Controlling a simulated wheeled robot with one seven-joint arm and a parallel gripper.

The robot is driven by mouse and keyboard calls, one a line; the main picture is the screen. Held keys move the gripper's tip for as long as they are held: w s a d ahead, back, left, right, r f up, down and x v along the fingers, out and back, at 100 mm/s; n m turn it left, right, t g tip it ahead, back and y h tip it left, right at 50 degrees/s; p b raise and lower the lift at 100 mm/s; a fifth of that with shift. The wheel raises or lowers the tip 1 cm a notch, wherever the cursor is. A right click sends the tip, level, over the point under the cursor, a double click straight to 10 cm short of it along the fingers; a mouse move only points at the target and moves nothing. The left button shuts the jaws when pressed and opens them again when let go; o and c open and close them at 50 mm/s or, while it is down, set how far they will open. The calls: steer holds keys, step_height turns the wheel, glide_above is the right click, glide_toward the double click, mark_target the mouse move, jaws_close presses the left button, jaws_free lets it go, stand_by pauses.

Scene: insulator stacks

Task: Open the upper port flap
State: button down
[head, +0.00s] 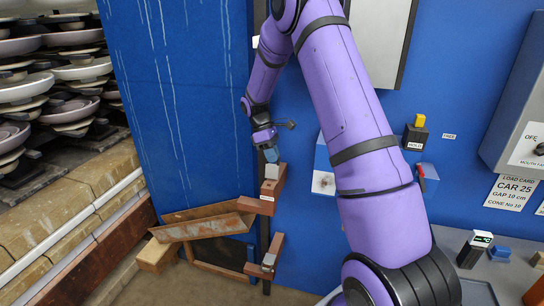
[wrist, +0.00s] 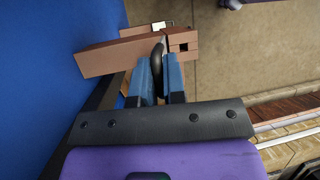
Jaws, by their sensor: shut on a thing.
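My gripper (head: 271,157) is low in front of the blue wall, at the top of a brown block (head: 272,187) with a small white label. In the wrist view its two blue fingers (wrist: 159,72) are shut on a dark grey rounded handle (wrist: 158,50) beside the brown block (wrist: 112,58). Reddish-brown plates (head: 205,222) stick out to the left of this block, apparently a flap standing at an angle. Below them is a dark framed port (head: 222,262). A second brown block (head: 266,262) with a grey piece is lower down. Which parts belong to the upper flap is partly unclear.
Stacked insulators (head: 75,75) stand on shelves at the left, above a tan brick ledge (head: 70,210). My arm covers much of the wall's middle. Control boxes (head: 415,135), a grey panel (head: 520,120) and a small display (head: 475,248) are at the right.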

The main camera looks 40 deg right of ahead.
steer(key=shift+d, duration=0.1)
steer(key=c, duration=1.2)
jaws_free()
steer(key=shift+c, duration=0.2)
steer(key=shift+r, duration=0.25)
step_height(320, 180, up, 3)
steer(key=shift+s+r, duration=0.1)
steer(key=s+a, duration=0.2)
steer(key=s, duration=0.5)
steer(key=s+a+r, duration=0.1)
steer(key=s+a, duration=0.1)
steer(key=s, duration=0.6)
steer(key=shift+a, duration=0.35)
steer(key=shift+r, duration=0.15)
